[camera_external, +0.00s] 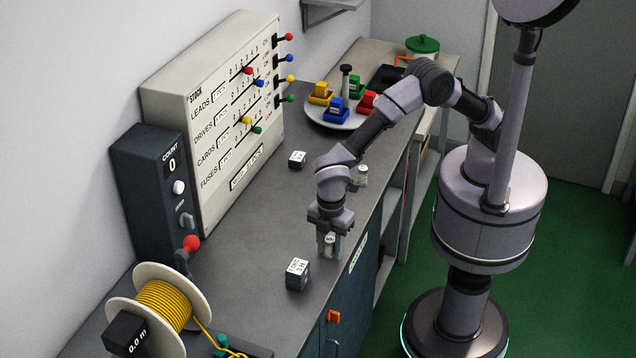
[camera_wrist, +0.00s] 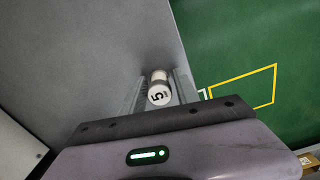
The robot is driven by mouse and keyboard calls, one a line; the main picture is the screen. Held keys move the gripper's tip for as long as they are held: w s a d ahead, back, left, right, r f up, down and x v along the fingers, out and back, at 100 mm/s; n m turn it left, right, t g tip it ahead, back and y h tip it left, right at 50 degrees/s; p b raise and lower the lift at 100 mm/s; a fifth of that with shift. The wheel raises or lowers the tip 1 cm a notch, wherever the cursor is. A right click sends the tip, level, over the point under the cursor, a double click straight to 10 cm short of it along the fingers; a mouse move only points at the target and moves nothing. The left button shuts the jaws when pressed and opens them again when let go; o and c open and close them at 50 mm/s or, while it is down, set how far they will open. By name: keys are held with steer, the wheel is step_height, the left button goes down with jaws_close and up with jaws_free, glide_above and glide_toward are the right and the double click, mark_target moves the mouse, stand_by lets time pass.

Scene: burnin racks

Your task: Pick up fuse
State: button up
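A small cylindrical fuse with a white cap marked 5 (camera_wrist: 159,96) is between the two fingers of my gripper (camera_wrist: 162,90) in the wrist view. In the external view my gripper (camera_external: 329,242) points down at the front edge of the bench, its fingers on either side of the fuse (camera_external: 329,246). The fuse looks upright at bench level. The fingers are very close to its sides; whether they touch it cannot be made out. Another small cylinder (camera_external: 362,175) stands farther back near the bench edge, partly behind my arm.
A dark labelled block (camera_external: 298,275) is just left of my gripper, and a smaller one (camera_external: 297,160) lies farther back. A slider panel (camera_external: 215,120), a count box (camera_external: 153,190) and a yellow cable spool (camera_external: 160,305) line the left. A round tray (camera_external: 317,108) holds coloured pieces.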

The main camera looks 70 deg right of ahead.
jaws_close()
steer(key=shift+r, duration=0.15)
